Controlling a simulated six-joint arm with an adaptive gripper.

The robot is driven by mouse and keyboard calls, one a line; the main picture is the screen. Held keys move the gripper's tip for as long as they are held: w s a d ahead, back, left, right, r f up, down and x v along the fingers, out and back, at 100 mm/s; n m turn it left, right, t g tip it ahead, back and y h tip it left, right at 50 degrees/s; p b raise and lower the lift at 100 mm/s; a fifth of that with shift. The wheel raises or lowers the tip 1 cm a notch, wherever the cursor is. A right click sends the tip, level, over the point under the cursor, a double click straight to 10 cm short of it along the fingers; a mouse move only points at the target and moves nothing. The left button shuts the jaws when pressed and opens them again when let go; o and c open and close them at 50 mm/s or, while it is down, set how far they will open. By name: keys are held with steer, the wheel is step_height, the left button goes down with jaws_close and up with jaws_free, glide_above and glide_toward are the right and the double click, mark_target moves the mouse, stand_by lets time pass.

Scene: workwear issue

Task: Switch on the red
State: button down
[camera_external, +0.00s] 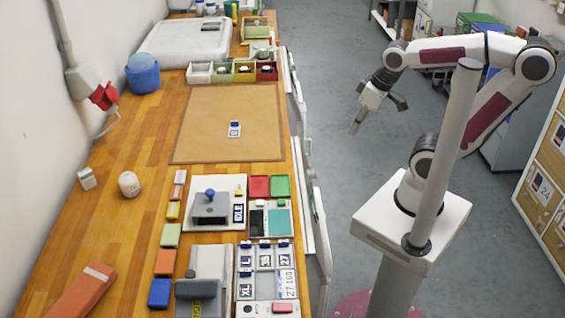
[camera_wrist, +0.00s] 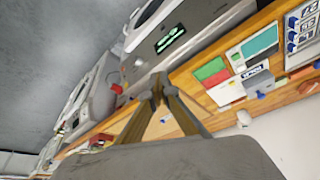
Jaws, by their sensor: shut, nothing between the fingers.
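A red square (camera_external: 260,187) lies beside a green square (camera_external: 280,186) near the bench's right edge. In the wrist view the red square (camera_wrist: 210,69) and green square (camera_wrist: 218,78) show side by side. Left of them in the external view, a white plate carries a grey press-like device (camera_external: 210,206) with a blue knob and an IDLE label (camera_external: 238,213). My gripper (camera_external: 356,127) hangs over the floor right of the bench, apart from everything. In the wrist view its fingers (camera_wrist: 157,88) are together and empty. I cannot tell which red thing is a switch.
A teal pad (camera_external: 279,222) and a rack of size tags (camera_external: 266,256) lie nearer the front. A brown mat (camera_external: 195,148) holds one small tag (camera_external: 234,129). Coloured bins (camera_external: 222,77) stand behind it. A red socket (camera_external: 103,96) is on the wall. The floor around my gripper is clear.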

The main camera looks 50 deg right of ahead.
steer(key=s+a+f+n+g+y, duration=0.15)
steer(key=s+a+n+g, duration=0.35)
steer(key=a, duration=0.8)
steer(key=s+a+f+n+g+y, duration=0.1)
steer(key=s+a+f+n, duration=0.15)
steer(key=a+n, duration=0.7)
steer(key=s+a+f+n+g+y, duration=0.15)
steer(key=s+a, duration=0.25)
steer(key=a, duration=1.2)
steer(key=a+r+n+g+y, duration=0.2)
steer(key=a+r+n, duration=0.3)
steer(key=a+n, duration=0.2)
steer(key=shift+s+n, duration=0.35)
steer(key=shift+n, duration=0.55)
steer(key=shift+a, duration=0.1)
steer(key=shift+f, duration=0.1)
